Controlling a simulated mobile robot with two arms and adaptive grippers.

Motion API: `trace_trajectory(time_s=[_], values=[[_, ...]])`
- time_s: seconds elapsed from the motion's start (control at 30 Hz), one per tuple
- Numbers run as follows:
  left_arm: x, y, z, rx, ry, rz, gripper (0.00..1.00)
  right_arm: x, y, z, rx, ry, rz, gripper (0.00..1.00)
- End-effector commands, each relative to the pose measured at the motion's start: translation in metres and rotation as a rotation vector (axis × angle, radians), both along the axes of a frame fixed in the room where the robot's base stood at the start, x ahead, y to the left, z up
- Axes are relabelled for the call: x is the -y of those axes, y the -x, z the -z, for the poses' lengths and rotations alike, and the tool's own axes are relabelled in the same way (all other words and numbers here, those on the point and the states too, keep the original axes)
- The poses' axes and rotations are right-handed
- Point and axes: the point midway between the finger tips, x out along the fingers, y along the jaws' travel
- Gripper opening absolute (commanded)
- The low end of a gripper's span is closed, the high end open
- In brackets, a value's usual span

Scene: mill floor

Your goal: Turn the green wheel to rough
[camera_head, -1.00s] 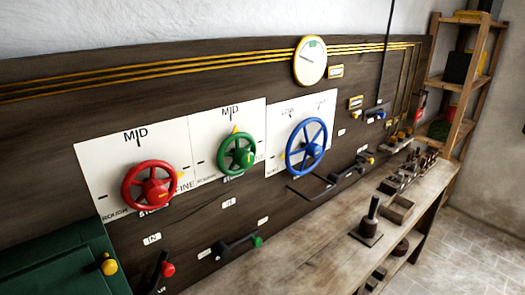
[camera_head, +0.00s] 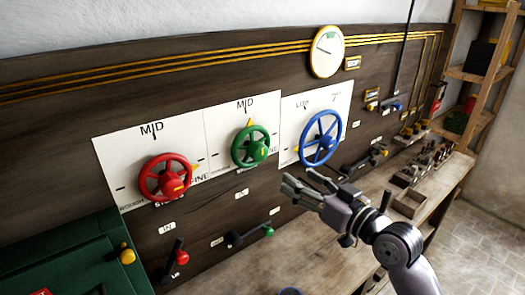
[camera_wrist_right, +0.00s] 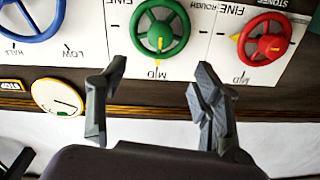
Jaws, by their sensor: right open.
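The green wheel (camera_head: 251,146) is mounted on a white dial plate (camera_head: 222,113) on the dark wooden panel. Its yellow pointer stands at the top, at the MID mark. It also shows in the right wrist view (camera_wrist_right: 160,27), upside down, beyond the gap between the fingers. My right gripper (camera_head: 300,190) is open and empty, in front of the panel, below and right of the green wheel and apart from it. Its two fingers (camera_wrist_right: 158,105) show spread in the right wrist view. The ROUGH lettering on the green wheel's plate is partly legible in the wrist view. My left gripper is not in view.
The red wheel (camera_head: 165,178) is to the left and the blue wheel (camera_head: 320,138) to the right. Levers with a red knob (camera_head: 182,257) and a green knob (camera_head: 268,231) stick out below. A workbench (camera_head: 300,259) runs beneath. A gauge (camera_head: 326,52) hangs above.

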Motion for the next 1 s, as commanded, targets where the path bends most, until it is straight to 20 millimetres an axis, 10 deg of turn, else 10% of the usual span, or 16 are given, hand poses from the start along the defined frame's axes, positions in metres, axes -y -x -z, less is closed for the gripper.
trace_trajectory(time_s=[0.6,1.0], values=[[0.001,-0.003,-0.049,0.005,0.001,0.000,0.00,-0.077,-0.102,-0.003,-0.004,0.000,0.001,0.59],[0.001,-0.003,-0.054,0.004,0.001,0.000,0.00,-0.093,-0.123,0.001,-0.002,0.002,0.001,0.59]])
